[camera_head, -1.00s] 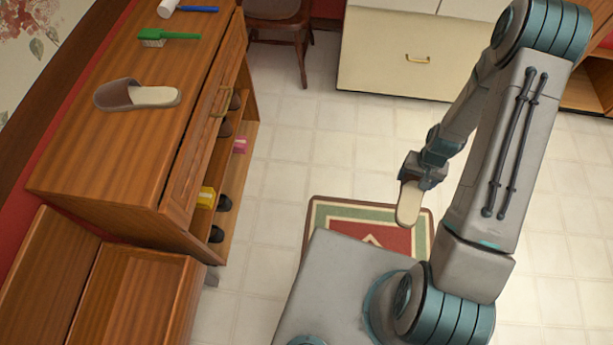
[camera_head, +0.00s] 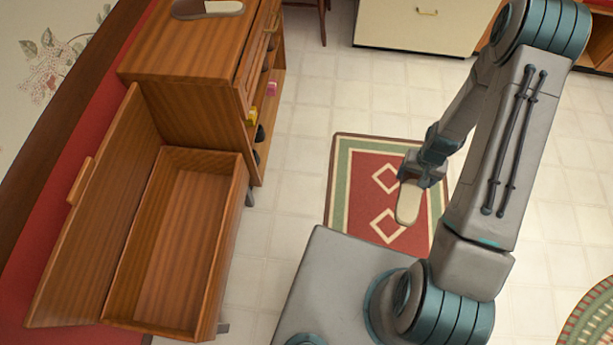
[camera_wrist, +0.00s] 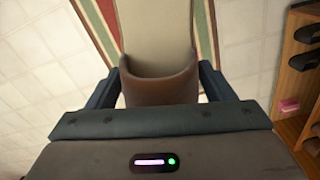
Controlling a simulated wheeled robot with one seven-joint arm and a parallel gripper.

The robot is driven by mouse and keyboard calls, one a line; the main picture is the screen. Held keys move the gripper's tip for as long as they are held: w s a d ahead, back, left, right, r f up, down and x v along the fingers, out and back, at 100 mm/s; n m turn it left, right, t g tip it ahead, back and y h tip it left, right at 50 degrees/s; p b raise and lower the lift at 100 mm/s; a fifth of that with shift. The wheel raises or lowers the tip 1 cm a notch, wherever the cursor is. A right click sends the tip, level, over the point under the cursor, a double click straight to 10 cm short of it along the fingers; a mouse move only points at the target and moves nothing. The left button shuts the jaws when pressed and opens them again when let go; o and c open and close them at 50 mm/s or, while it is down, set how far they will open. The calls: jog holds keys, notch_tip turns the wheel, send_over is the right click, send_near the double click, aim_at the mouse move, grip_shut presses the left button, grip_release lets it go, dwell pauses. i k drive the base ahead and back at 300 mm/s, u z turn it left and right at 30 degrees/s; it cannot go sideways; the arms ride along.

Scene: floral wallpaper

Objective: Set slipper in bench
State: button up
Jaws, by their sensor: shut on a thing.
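My gripper (camera_head: 416,178) is shut on a slipper (camera_head: 408,204) with a beige sole, which hangs in the air above the red rug. In the wrist view the slipper's brown upper (camera_wrist: 160,87) sits between the two fingers, its pale sole pointing away. The wooden bench (camera_head: 237,205) stands at the left, with its lid (camera_head: 85,240) raised against the wall. The bench's inside is a box that looks empty.
The cabinet (camera_head: 190,65) adjoins the bench's far end; its open shelves hold several small items. A red and green rug (camera_head: 345,180) lies on the tiled floor. Clear floor (camera_head: 285,190) separates bench and rug. A round rug (camera_head: 590,325) shows at lower right.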

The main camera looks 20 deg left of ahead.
aim_at(186, 285)
jog(key=k, duration=0.7)
jog(key=u, duration=2.35)
jog(key=i, duration=0.5)
jog(key=z, duration=0.05)
